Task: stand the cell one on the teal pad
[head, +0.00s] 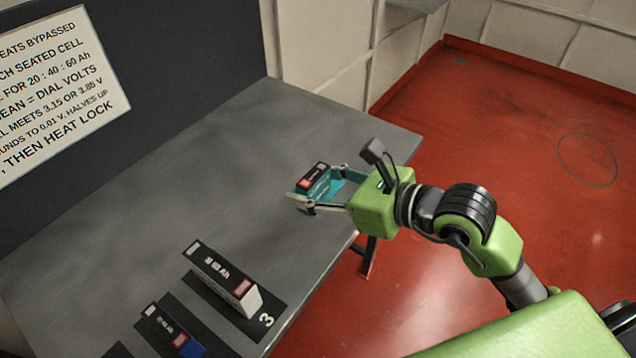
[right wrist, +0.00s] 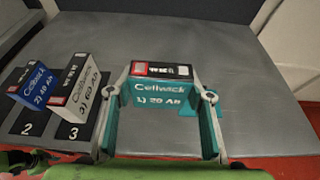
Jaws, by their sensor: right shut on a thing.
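Cell one is a teal block with a black and red top, lettered "1) 20 Ah" in the right wrist view (right wrist: 160,95); it also shows in the head view (head: 316,180). My right gripper (head: 326,188) is shut on it, one finger at each side, and holds it upright over the far right part of the grey table. A teal patch, apparently the teal pad (right wrist: 214,103), shows just beyond the right finger in the right wrist view. Most of it is hidden by the cell and gripper. I cannot tell whether the cell touches it. My left gripper is not in view.
White cell three (head: 224,278) and blue cell two (head: 172,331) stand on black numbered pads on the near part of the grey table (head: 150,215). A sign (head: 55,85) is on the dark back panel. The table's middle is clear. Its right edge is close to my gripper.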

